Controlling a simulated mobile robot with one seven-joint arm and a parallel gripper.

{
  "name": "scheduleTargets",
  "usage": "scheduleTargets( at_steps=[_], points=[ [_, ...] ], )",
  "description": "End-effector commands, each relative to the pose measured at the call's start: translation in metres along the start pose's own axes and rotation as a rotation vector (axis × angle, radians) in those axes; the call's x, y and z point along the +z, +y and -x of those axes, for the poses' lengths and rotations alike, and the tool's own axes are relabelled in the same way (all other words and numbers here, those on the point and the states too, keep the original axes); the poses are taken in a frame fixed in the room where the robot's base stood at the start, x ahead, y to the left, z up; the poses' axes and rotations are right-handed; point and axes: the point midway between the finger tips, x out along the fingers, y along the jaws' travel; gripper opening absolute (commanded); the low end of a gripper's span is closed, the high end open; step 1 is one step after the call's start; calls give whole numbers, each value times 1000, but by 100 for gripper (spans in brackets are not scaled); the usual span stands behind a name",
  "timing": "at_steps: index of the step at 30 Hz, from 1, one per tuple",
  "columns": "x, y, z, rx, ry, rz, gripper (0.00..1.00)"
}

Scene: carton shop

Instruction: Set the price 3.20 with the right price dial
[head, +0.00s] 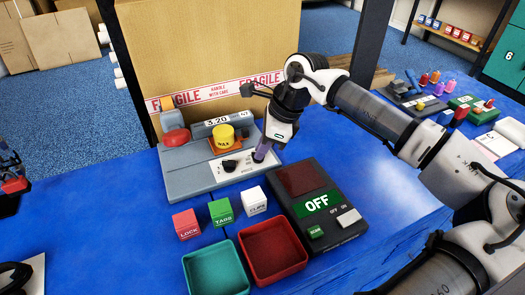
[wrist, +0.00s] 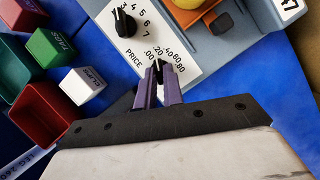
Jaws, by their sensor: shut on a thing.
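The price machine (head: 190,181) is a grey unit on the blue bench, with a white PRICE panel (wrist: 97,67) bearing two dials. A card reading 3.20 (head: 216,121) stands at its back. The left dial (wrist: 124,24) is a black knob among whole numbers; its white mark points up and left, near 3. The right dial (wrist: 158,66) sits below the marks .00 to .80. Its white mark points up, toward about .20. My gripper (head: 264,154) is shut on the right dial, its purple fingers (wrist: 158,85) on either side of the knob. The fingers partly hide the knob.
A yellow WAX pot (head: 223,135) and a red knob (head: 176,137) sit on the machine. LOCK (head: 187,224), TAGS (head: 221,212) and CUPS (head: 254,201) cubes, a teal tray (head: 190,265) and a red tray (head: 301,263) stand in front. A dark OFF panel (head: 347,235) lies to the right.

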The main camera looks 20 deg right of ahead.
Motion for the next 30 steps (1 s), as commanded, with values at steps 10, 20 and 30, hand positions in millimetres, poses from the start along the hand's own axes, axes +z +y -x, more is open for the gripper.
scheduleTargets(
  at_steps=[10, 20, 30],
  points=[
    [-1, 1, 0, -24, 3, -58, 0],
    [-1, 1, 1, -24, 3, -58, 13],
    [0, 1, 0, -23, 1, -57, 31]
  ],
)
